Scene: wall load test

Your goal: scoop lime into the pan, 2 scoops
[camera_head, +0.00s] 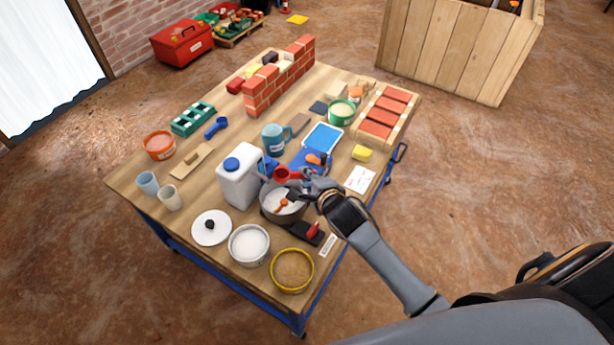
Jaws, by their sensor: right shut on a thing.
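My right gripper (304,187) is shut on a red scoop (286,174), held above the rear rim of a grey pan (268,212). The gripper and its arm cover part of the pan's right side. The pan stands on the table, with something pale inside and a small orange-red object (283,204) at its middle. Whether the scoop holds anything is too small to tell. A round tub of white powder (249,244), which looks like the lime, stands in front of the pan, to its left. My left gripper is not in view.
A white jug (240,177) with a blue cap stands close left of the pan. A white lid (211,227), a yellow-rimmed tub of sand (292,270) and a dark, red-handled tool (307,232) are near the front. A brick wall (281,80) stands at the back.

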